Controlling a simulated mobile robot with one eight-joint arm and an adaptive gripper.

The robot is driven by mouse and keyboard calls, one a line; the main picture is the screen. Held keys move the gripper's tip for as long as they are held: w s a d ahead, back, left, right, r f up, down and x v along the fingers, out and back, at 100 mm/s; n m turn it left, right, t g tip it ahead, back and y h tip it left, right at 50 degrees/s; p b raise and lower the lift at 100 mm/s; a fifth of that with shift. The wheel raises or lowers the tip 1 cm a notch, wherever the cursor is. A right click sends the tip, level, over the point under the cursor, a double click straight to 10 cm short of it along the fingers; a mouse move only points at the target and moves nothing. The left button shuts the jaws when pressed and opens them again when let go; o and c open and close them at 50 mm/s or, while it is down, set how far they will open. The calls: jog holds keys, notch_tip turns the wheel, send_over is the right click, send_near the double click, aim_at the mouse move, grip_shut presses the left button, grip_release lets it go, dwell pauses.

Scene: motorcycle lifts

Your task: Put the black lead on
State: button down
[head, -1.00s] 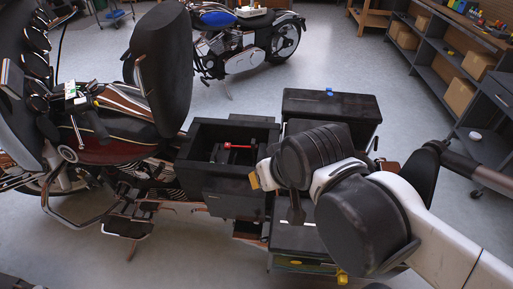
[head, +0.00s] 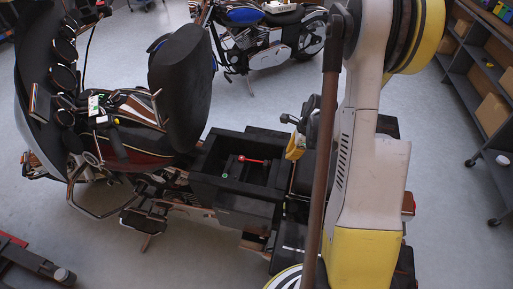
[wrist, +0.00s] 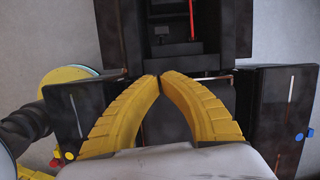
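A red lead (head: 250,159) lies across the open black box (head: 262,212) behind the motorcycle's seat. It also shows as a red strip in the wrist view (wrist: 191,20), at the top. I cannot make out the black lead for certain; the box's inside is dark. A small green spot (head: 224,175) shows near the box's left inner side. My gripper's yellow fingers (wrist: 160,75) meet at their tips with nothing visible between them.
Dark side cases flank the rear, one at left (wrist: 85,112) and one at right (wrist: 285,105) in the wrist view. A blue motorcycle (head: 262,38) stands behind. Shelves (head: 480,75) are at right. A dark lift part (head: 30,265) is at lower left. Grey floor between is clear.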

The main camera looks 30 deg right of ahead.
jog(key=shift+m, duration=0.6)
jog(key=b+x, duration=0.1)
jog(key=x, duration=0.3)
jog(key=b+x, duration=0.1)
jog(key=x, duration=0.3)
jog(key=d+b+x, duration=0.1)
jog(key=x, duration=0.3)
jog(key=shift+s+f, duration=0.2)
jog(key=shift+s, duration=0.05)
jog(key=shift+w+a+r+b, duration=0.2)
jog(key=shift+w+a+b, duration=0.1)
jog(key=shift+w+a, duration=0.4)
jog(key=shift+w+a+r+b, duration=0.2)
jog(key=shift+w+a+b, duration=0.1)
jog(key=shift+w+a, duration=0.4)
jog(key=shift+w, duration=0.15)
